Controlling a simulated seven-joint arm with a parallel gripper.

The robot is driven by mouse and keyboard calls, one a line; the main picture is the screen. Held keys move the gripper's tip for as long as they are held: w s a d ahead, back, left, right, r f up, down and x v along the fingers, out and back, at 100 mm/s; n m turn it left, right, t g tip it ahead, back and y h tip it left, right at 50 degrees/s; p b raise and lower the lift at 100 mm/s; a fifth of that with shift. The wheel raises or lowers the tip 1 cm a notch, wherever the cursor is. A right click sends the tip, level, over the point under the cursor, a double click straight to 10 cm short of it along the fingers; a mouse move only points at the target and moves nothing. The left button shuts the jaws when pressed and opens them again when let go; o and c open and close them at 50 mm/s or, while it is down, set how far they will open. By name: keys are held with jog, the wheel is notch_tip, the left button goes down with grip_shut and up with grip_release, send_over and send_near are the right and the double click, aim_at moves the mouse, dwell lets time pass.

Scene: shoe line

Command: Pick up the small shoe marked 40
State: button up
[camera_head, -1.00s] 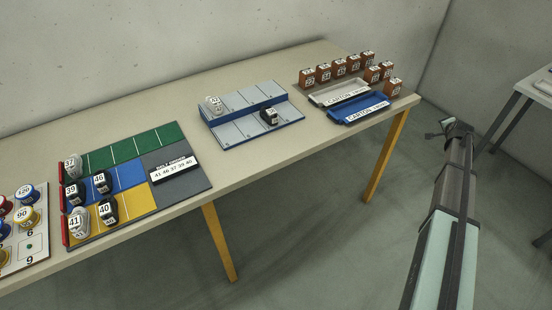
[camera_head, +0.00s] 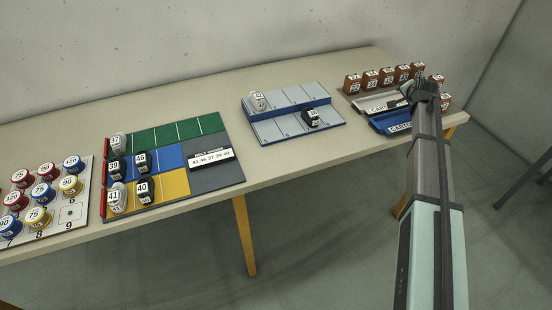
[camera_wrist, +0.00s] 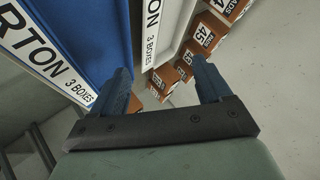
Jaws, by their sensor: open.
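The small shoe marked 40 (camera_head: 146,190) is black with a white number label. It stands on the yellow lane of the coloured board (camera_head: 174,187), just right of the white shoe marked 41 (camera_head: 116,197). My gripper (camera_wrist: 165,90) is open and empty in the wrist view, above the carton trays. In the head view my gripper (camera_head: 424,88) is at the far right of the table, far from the shoe. The shoe is not in the wrist view.
Shoes marked 46 (camera_head: 141,162), 39 (camera_head: 115,167) and 37 (camera_head: 118,142) stand nearby. A grey-blue rack (camera_head: 290,128) holds two shoes. Brown boxes (camera_head: 386,77) and a blue carton tray (camera_head: 379,122) are at right. A board of numbered pots (camera_head: 62,211) is at left.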

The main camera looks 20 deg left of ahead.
jog(key=s+a+r+n+g+y, duration=0.1)
jog(key=s+a+n, duration=0.2)
jog(key=s+a, duration=0.85)
jog(key=s+a+r+n+g+y, duration=0.15)
jog(key=s+a, duration=0.55)
jog(key=a, duration=1)
jog(key=s+a+r+n+g, duration=0.15)
jog(key=s+a+n, duration=0.25)
jog(key=s+a, duration=0.8)
jog(key=n+g, duration=0.3)
jog(key=n, duration=0.5)
send_near(142, 186)
jog(key=shift+h, duration=0.35)
jog(key=shift+a+x, duration=0.15)
jog(key=shift+x, duration=2.6)
jog(key=shift+a+x, duration=0.2)
jog(key=shift+x, duration=2.6)
jog(key=shift+r, duration=0.15)
jog(key=shift+c, duration=0.2)
jog(key=c, duration=1.1)
